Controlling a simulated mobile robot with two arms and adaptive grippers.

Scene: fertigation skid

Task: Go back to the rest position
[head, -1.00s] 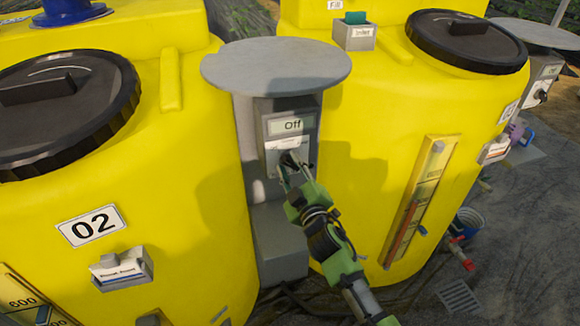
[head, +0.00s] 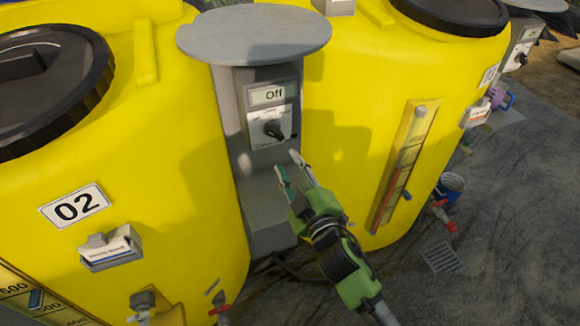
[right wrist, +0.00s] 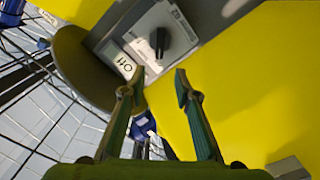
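My right gripper (head: 288,167) is open and empty in the head view, just below and in front of the grey control box (head: 270,108). The box has a display reading "Off" (head: 268,94) and a black rotary knob (head: 273,129). In the right wrist view the gripper's two fingers (right wrist: 162,85) are spread apart with nothing between them. The knob also shows there (right wrist: 159,42), beyond the fingertips and apart from them. My left gripper is in neither view.
Yellow tanks stand on both sides of the box, the left one (head: 175,170) labelled "02". A round grey cover (head: 253,32) overhangs the box. A level gauge (head: 405,165) is on the right tank. Red-handled valves (head: 446,222) sit low. Open ground (head: 510,230) lies to the right.

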